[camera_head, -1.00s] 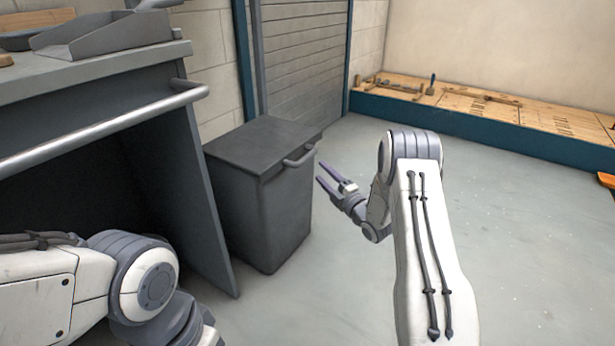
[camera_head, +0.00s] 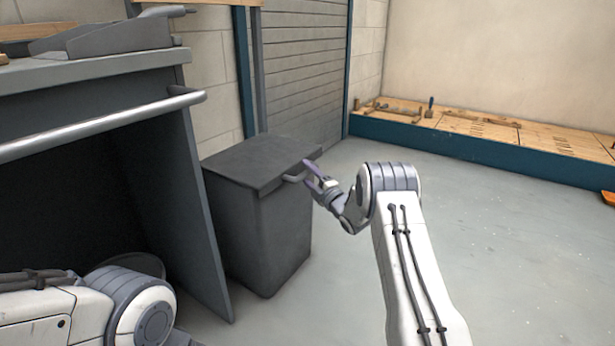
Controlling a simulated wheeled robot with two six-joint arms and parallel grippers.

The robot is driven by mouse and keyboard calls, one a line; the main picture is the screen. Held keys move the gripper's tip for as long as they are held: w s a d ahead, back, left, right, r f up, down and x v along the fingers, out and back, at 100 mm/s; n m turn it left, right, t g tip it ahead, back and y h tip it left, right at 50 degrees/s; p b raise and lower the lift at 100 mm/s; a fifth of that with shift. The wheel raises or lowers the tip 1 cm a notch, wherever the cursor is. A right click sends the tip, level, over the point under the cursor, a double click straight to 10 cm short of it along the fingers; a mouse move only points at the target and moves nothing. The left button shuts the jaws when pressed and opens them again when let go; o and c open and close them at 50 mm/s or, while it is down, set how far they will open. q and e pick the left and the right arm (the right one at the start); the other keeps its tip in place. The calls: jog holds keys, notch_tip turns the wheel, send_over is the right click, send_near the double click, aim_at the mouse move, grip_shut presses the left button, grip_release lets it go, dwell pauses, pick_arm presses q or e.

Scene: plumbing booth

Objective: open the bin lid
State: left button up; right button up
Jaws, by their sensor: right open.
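The dark grey bin (camera_head: 258,235) stands on the floor beside the bench, with its flat lid (camera_head: 255,160) shut.
A grey bench with a metal rail (camera_head: 100,126) stands close on the bin's left. A shuttered wall (camera_head: 303,85) is behind the bin. A low wooden platform (camera_head: 480,130) with tools runs along the back.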

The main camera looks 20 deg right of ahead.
grip_shut()
dwell(1.4)
